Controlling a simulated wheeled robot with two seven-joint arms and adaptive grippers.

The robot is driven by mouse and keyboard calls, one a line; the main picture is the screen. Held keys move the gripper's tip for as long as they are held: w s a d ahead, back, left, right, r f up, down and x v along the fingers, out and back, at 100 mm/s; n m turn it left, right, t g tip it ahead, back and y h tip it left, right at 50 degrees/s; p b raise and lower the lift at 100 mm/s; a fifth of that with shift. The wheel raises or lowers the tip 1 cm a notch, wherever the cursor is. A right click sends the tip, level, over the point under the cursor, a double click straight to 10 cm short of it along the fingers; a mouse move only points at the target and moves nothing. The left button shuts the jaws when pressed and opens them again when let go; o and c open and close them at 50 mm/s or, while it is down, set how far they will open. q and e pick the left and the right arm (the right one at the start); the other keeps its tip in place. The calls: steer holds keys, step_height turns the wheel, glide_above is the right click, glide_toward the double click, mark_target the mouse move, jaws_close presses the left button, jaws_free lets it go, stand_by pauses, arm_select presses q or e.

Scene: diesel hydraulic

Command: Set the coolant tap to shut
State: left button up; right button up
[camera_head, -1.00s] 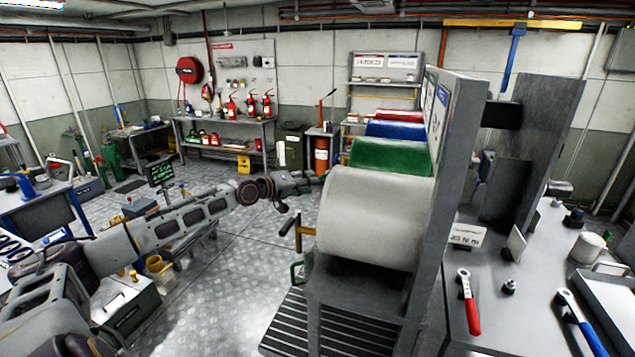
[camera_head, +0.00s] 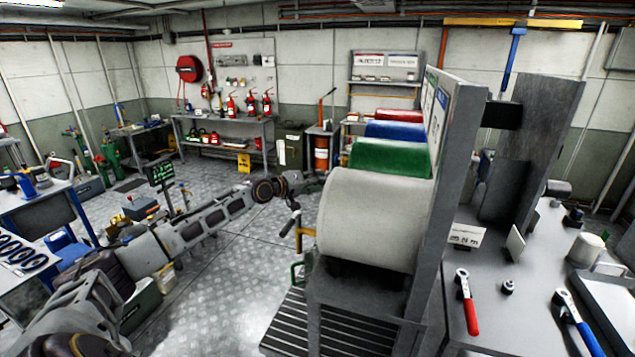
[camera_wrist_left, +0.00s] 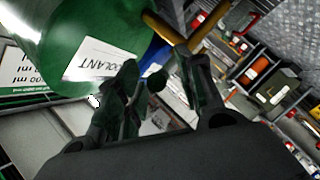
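The green drum (camera_head: 390,158) lies on its side on the rack behind a white drum. In the left wrist view the green drum (camera_wrist_left: 75,35) carries a white label (camera_wrist_left: 103,60) reading "COOLANT". A yellow tap part (camera_wrist_left: 163,28) stands out beside it. My left gripper (camera_head: 312,184) is left of the drums in the head view, partly hidden by the white drum. In the wrist view its fingers (camera_wrist_left: 165,92) are apart, with a dark rounded piece between them. I cannot tell whether they touch it or whether it is the tap's handle. My right gripper is not in view.
Blue (camera_head: 400,131) and red (camera_head: 400,115) drums lie farther back. The rack's upright panel (camera_head: 436,200) closes the right side. Open floor (camera_head: 235,265) lies to the left.

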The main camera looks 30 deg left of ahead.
arm_select(q)
steer(key=shift+w+d, duration=0.15)
steer(key=shift+w, duration=0.15)
steer(key=shift+c, duration=0.4)
jaws_close()
